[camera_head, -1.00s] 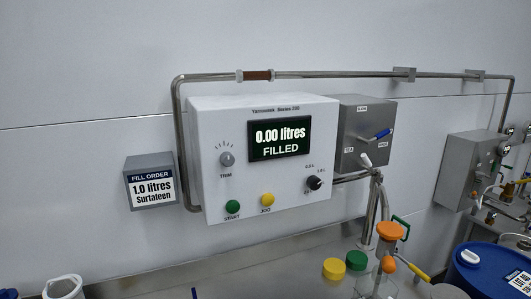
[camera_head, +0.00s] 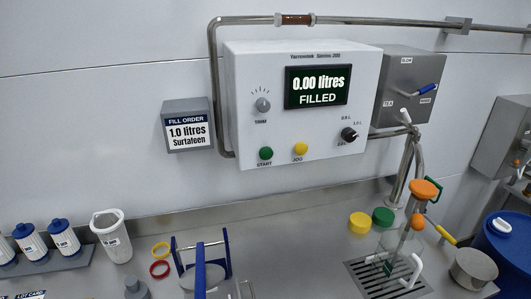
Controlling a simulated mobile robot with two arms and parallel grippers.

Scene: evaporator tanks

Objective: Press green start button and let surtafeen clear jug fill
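The green start button (camera_head: 265,153) is on the lower left of the white control box (camera_head: 235,110) on the wall. The box's display (camera_head: 317,87) reads "0.00 litres FILLED". A clear jug (camera_head: 397,245) stands on the drain grate (camera_head: 364,276), under the orange-topped spout (camera_head: 425,190). Its contents are hard to make out. A sign (camera_head: 187,129) left of the box reads "FILL ORDER 1.0 litres Surtafeen". Neither gripper is in view.
A yellow button (camera_head: 300,149) and a knob (camera_head: 349,135) sit right of the start button. Yellow (camera_head: 359,222) and green (camera_head: 383,216) lids lie by the jug. A white cup (camera_head: 111,236), coloured rings and a blue-framed stand (camera_head: 201,268) occupy the counter. A metal pot (camera_head: 472,268) is at right.

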